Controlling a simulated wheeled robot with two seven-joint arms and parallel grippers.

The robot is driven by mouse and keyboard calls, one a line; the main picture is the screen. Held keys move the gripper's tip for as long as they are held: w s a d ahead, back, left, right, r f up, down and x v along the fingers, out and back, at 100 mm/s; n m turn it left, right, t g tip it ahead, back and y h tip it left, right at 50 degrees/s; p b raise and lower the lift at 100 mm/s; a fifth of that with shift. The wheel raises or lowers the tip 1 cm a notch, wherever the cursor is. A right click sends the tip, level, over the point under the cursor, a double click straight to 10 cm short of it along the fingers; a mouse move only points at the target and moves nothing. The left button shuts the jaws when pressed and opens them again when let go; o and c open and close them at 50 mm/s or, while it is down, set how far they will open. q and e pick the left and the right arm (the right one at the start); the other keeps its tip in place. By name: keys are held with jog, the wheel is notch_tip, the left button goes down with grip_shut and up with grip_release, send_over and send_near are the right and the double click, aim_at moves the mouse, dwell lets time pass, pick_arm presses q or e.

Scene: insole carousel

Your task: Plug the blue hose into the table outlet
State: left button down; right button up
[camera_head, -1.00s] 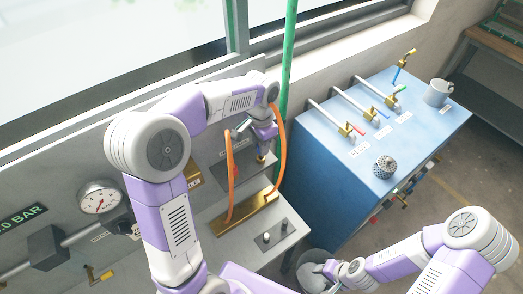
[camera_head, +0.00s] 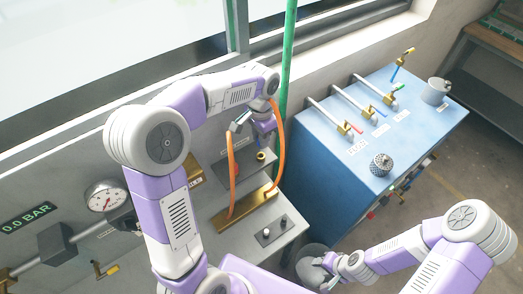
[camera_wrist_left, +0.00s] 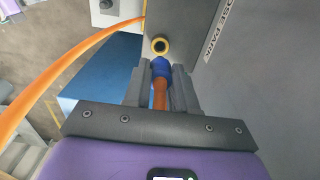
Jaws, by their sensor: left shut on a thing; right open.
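My left gripper (camera_head: 264,136) is shut on the blue hose end (camera_wrist_left: 160,67), just below it on its orange-brown part (camera_wrist_left: 160,95) in the left wrist view. The blue end points at a dark round port with a yellow ring (camera_wrist_left: 160,46) and appears short of it, though the exact gap is hard to judge. This ringed port also shows in the head view (camera_head: 261,156), below the gripper. An orange hose (camera_head: 279,150) loops down beside the gripper. My right gripper (camera_head: 326,270) is open at the bottom, by a grey bucket.
A blue table (camera_head: 330,150) with several valves, a mug (camera_head: 436,91) and a knurled piece (camera_head: 381,164) stands right. A green pipe (camera_head: 287,60) rises behind.

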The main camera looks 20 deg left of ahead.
dwell(0.5)
pick_arm(q)
notch_tip(320, 180, up, 7)
jog(key=p, duration=0.6)
jog(key=shift+p, duration=0.3)
